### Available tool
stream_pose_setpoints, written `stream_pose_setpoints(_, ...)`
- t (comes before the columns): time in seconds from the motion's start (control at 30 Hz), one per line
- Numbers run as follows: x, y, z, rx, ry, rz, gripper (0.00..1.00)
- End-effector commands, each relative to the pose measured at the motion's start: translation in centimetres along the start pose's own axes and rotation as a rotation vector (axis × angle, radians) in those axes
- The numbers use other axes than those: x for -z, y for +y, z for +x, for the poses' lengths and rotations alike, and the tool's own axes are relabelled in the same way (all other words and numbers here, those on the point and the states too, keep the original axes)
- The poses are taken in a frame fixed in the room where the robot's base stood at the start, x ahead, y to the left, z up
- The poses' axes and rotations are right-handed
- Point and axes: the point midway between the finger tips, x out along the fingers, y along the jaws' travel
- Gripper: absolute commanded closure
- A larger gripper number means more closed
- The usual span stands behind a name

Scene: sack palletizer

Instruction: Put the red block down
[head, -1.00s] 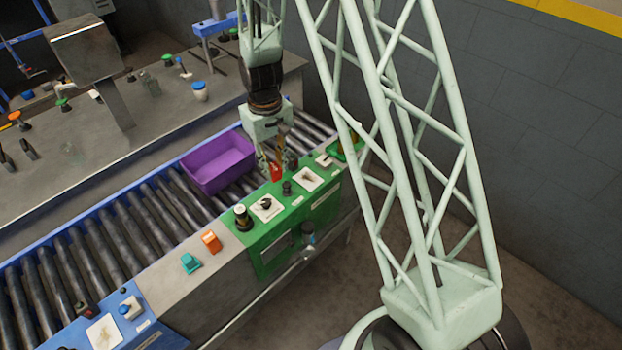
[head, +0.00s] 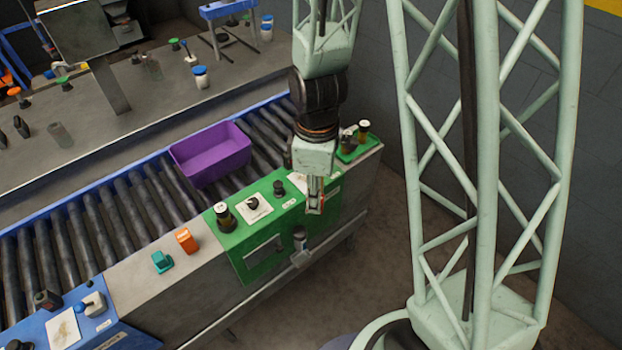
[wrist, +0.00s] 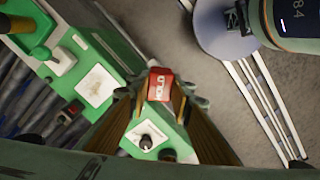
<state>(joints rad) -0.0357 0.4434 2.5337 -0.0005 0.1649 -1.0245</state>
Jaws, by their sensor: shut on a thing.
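The red block (wrist: 160,84) shows between my fingertips in the wrist view, with pale marks on its face. My gripper (wrist: 158,98) is shut on it. In the head view my gripper (head: 315,207) hangs over the front edge of the green control panel (head: 262,250). I cannot tell how high the block is above the panel.
A purple bin (head: 212,158) stands on the roller conveyor (head: 130,212) behind and left of my gripper. The panel carries several knobs, including a black one (head: 253,203). An orange block (head: 187,240) and a teal block (head: 162,261) sit on the grey surface to the left.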

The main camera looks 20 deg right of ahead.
Motion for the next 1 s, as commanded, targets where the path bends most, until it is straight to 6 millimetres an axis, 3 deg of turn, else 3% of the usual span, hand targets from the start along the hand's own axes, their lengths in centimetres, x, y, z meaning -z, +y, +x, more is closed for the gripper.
stream_pose_setpoints(0.3,-0.6,-1.2,0.1,-0.001,0.001,-0.060,0.91)
stream_pose_setpoints(1.0,-0.1,0.1,-0.1,0.002,-0.001,-0.057,0.91)
